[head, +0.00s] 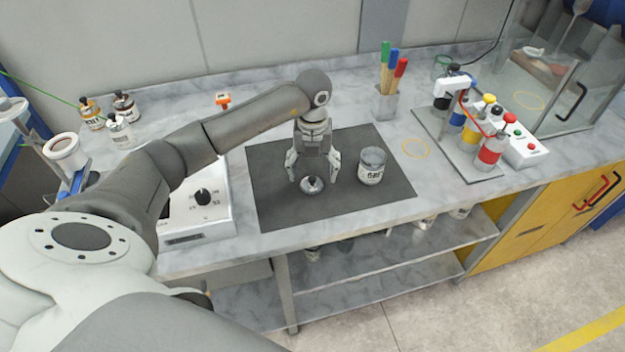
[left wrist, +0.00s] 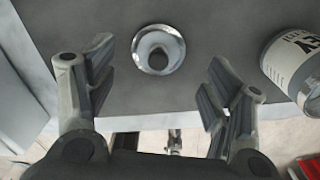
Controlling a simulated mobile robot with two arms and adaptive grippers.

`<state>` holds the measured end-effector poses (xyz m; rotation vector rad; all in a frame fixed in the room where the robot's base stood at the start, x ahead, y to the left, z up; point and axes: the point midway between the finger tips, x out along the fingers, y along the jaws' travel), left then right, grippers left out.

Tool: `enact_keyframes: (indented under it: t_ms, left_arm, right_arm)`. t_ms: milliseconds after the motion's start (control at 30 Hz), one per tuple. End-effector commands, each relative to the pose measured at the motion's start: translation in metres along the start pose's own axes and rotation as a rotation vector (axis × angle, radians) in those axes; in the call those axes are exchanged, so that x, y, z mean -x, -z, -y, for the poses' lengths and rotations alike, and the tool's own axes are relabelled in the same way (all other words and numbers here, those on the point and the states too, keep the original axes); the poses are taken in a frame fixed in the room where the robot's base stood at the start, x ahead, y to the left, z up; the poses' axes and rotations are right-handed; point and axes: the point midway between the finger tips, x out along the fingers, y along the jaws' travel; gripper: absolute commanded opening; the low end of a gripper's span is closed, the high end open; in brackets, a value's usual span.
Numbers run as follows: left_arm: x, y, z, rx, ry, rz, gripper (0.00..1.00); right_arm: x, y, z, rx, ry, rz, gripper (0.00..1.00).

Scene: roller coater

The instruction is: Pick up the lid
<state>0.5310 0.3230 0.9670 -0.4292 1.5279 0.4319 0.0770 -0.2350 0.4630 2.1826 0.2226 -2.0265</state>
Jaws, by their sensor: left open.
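The lid (head: 312,185) is a small round metal disc with a dark knob, lying on the dark mat (head: 270,205). It also shows in the left wrist view (left wrist: 174,42), near the top middle. My left gripper (head: 313,177) is open and points down above the lid. In the left wrist view its two fingers (left wrist: 155,88) stand apart, one to each side of the lid's line, with nothing between them. An open jar (head: 371,168) with a white label stands on the mat to the right of the lid, apart from it. My right gripper is not in view.
A holder with colored-handled tools (head: 385,102) stands behind the mat. A rack with yellow, red and blue bottles (head: 470,130) stands at the right. A white device with a black knob (head: 200,208) stands left of the mat. Small jars (head: 122,105) stand at the back left.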

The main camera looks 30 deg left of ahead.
Motion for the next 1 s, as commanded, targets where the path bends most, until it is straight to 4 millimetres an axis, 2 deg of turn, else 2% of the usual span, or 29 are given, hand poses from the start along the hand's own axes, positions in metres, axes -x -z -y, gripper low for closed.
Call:
enact_keyframes:
  t_ms: [33, 167, 300, 500, 1000]
  left_arm:
    - [-0.004, 0.002, -0.001, 0.001, -0.002, -0.006, 0.75]
    - [-0.024, 0.003, -0.001, 0.001, -0.001, -0.006, 0.75]
    - [-0.034, 0.002, -0.001, 0.000, 0.000, -0.001, 0.75]
    - [-0.035, 0.002, -0.001, -0.001, 0.000, -0.001, 0.75]
    - [-0.035, 0.002, -0.001, 0.000, 0.000, -0.002, 0.12]
  right_arm:
    - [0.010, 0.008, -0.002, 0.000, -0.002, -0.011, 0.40]
    - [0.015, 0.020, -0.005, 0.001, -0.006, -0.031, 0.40]
    - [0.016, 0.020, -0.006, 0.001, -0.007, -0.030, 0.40]
    - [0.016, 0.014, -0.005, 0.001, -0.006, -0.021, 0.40]
    - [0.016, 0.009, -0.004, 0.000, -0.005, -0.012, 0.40]
